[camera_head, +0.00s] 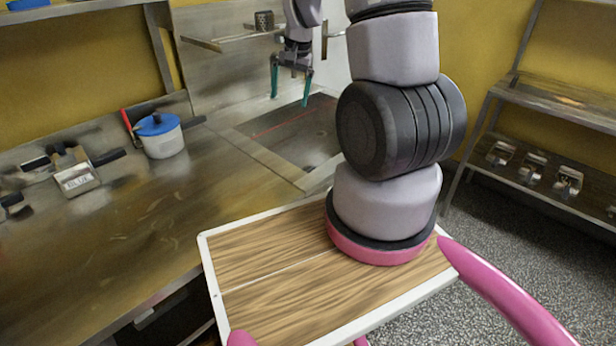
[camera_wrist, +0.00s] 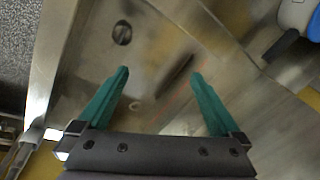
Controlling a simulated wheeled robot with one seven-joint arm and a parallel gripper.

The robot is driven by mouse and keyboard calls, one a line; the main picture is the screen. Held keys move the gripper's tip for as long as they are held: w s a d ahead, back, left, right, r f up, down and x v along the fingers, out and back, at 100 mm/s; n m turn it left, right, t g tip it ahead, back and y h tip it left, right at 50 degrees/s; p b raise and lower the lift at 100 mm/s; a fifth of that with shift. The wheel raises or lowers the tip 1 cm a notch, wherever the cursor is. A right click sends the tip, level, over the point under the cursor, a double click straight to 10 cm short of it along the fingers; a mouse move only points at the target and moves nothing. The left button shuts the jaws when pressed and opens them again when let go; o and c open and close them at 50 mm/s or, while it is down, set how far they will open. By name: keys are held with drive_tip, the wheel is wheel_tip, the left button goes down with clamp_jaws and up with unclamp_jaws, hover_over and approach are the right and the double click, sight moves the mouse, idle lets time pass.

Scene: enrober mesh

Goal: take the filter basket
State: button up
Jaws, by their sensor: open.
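A small dark cylinder with a perforated-looking wall (camera_head: 264,20), which looks like the filter basket, stands on a narrow metal shelf (camera_head: 240,37) on the back wall. My gripper (camera_head: 290,100) points down with its teal fingers apart, lower than the basket and to its right, over the recessed metal basin. In the wrist view my gripper (camera_wrist: 160,73) is open with nothing between its fingers. I cannot make out the basket in the wrist view.
A white pot with a blue lid (camera_head: 163,145) and a red handle beside it stands on the steel counter (camera_head: 120,235). A boxy metal device (camera_head: 77,180) lies further left. The recessed basin (camera_head: 300,135) looks empty. A rack (camera_head: 545,180) with several small metal items stands right.

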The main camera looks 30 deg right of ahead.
drive_tip(key=d+f+m+g+h, duration=0.1)
drive_tip(key=d+f, duration=0.2)
drive_tip(key=f, duration=0.6)
drive_tip(key=d+f+g, duration=0.1)
drive_tip(key=d+f, duration=0.1)
drive_tip(key=f, duration=0.7)
hover_over(309, 169)
wheel_tip(309, 169, down, 5)
drive_tip(key=f, duration=0.4)
drive_tip(key=shift+s+f, duration=0.2)
drive_tip(key=shift+f, duration=0.65)
drive_tip(key=c, duration=1.4)
drive_tip(key=shift+r, duration=0.2)
